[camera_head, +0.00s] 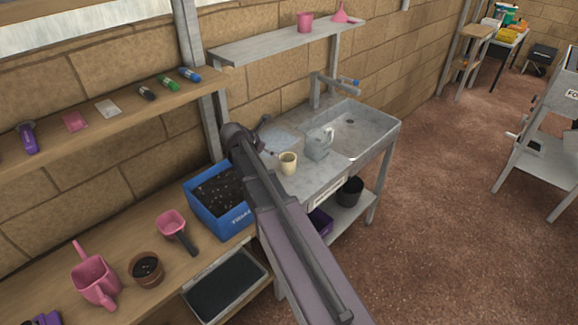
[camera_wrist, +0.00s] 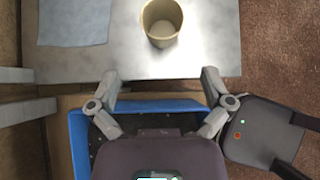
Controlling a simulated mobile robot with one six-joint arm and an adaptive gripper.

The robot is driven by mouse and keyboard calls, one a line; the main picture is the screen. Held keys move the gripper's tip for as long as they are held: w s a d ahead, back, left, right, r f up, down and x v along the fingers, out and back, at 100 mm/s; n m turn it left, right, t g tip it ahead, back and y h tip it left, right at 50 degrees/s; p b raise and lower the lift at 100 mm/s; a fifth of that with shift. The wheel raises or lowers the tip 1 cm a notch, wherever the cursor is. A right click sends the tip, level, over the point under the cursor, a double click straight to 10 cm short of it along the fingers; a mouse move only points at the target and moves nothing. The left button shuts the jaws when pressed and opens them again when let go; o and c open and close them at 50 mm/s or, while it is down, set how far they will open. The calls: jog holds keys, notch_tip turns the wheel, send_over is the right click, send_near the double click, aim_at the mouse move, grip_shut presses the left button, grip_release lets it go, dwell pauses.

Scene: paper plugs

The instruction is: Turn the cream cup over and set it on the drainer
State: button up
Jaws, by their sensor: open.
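The cream cup (camera_head: 288,163) stands upright on the flat grey drainer (camera_head: 312,176) of the sink unit, near its front edge. In the wrist view the cup (camera_wrist: 161,20) shows its open mouth and hollow inside, ahead of my gripper (camera_wrist: 160,84). My gripper is open with its fingers wide apart and nothing between them. It is above the blue soil box, short of the cup. In the head view my arm hides most of the gripper.
A blue-grey cloth (camera_head: 280,138) lies behind the cup. The blue soil box (camera_head: 204,210) is at the left. A shelf (camera_head: 285,44) hangs above.

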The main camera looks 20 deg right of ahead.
jog(key=shift+f, duration=0.1)
jog(key=b, duration=0.6)
send_near(288, 158)
jog(key=s+d, duration=0.1)
jog(key=shift+d+f, duration=0.55)
jog(key=shift+f, duration=0.25)
jog(key=b+x, duration=0.2)
jog(key=x, duration=0.1)
jog(key=shift+f+b, duration=0.2)
jog(key=shift+b, duration=0.15)
jog(key=shift+b+x, duration=0.6)
jog(key=shift+x, duration=0.4)
jog(key=shift+r, duration=0.1)
jog(key=shift+c, duration=0.2)
